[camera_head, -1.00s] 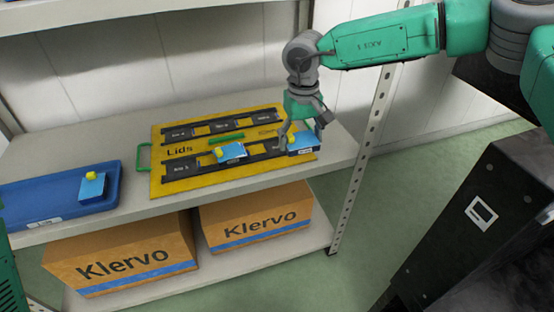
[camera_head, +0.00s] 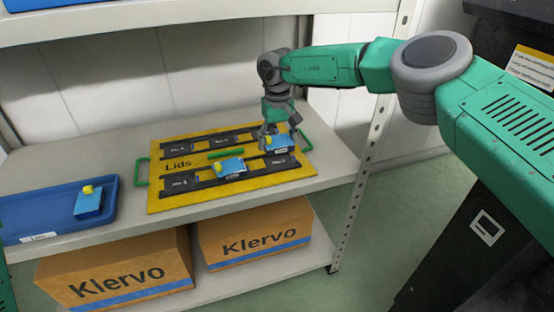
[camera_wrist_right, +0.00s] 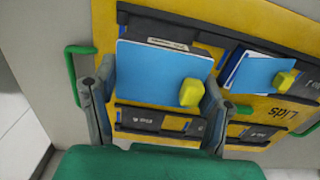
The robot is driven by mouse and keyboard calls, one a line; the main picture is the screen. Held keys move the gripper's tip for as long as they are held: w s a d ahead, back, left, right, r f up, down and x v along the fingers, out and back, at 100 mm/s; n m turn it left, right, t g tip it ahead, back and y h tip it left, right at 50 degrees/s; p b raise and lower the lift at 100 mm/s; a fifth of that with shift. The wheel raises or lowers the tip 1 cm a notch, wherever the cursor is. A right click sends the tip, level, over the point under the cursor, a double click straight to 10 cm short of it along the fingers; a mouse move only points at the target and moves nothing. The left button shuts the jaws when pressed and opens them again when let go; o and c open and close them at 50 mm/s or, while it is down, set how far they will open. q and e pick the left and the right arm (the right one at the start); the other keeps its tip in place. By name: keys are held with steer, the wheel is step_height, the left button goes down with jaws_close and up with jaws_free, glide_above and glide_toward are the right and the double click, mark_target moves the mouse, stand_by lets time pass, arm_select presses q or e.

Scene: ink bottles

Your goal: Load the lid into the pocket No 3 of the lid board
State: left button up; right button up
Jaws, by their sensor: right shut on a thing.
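The lid board (camera_head: 163,203) is a yellow plate marked "Lids" with two rows of dark pockets. My right gripper (camera_head: 272,141) is over its right end, shut on a blue lid (camera_head: 281,144) with a yellow knob. The held lid also shows between the fingers in the right wrist view (camera_wrist_right: 150,70). It looks slightly above the board, partly covering the right end, and a dark front-row pocket (camera_head: 278,161) shows just in front of it. Pocket numbers are too small to read surely. A second blue lid (camera_head: 230,166) sits at the front row's middle pocket. My left gripper is out of view.
A blue tray (camera_head: 40,237) at the left of the shelf holds another blue lid (camera_head: 88,204). Green handles (camera_head: 142,171) stand at the board's ends and middle. A perforated metal post (camera_head: 362,165) rises at the right. Two Klervo boxes (camera_head: 115,270) are on the shelf below.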

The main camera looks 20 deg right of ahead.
mark_target(279, 160)
steer(key=shift+d+f, duration=0.2)
steer(key=shift+f, duration=0.3)
step_height(279, 160, down, 4)
steer(key=shift+d+b, duration=0.15)
steer(key=shift+b, duration=0.6)
steer(key=shift+f, duration=0.15)
steer(key=shift+a, duration=0.25)
steer(key=o, duration=1.1)
steer(key=shift+a, duration=0.1)
steer(key=shift+o, duration=0.2)
steer(key=shift+d, duration=0.2)
